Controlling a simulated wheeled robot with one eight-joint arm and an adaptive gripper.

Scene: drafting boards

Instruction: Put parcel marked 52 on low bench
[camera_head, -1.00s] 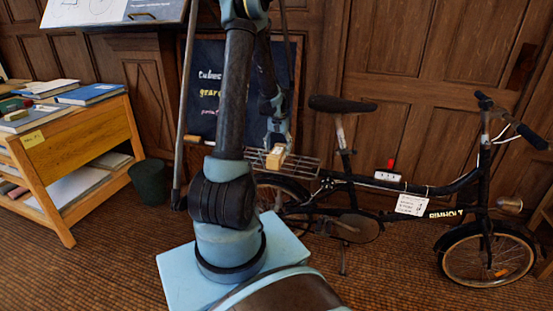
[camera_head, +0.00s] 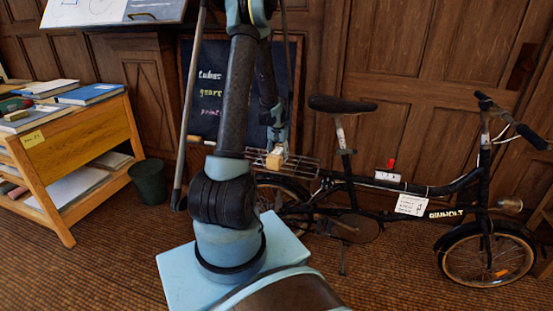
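A small tan box-shaped parcel (camera_head: 274,160) shows at the bicycle's rear wire rack (camera_head: 303,167). Any number on it is too small to read. My gripper (camera_head: 277,148) is right above the parcel, pointing down, with its fingers close to or at its top. The fingers are too small to show whether they are open or shut on it. A low wooden bench-like unit (camera_head: 88,139) with a yellow label stands at the left, books on its top and papers on its lower shelf. I cannot tell whether it is the low bench.
A black folding bicycle (camera_head: 400,188) stands against the wood panelling at the right. A chalkboard (camera_head: 208,97) is behind my arm. A dark bin (camera_head: 149,182) stands beside the wooden unit. A drafting board (camera_head: 115,12) is at the upper left. Carpet in front is clear.

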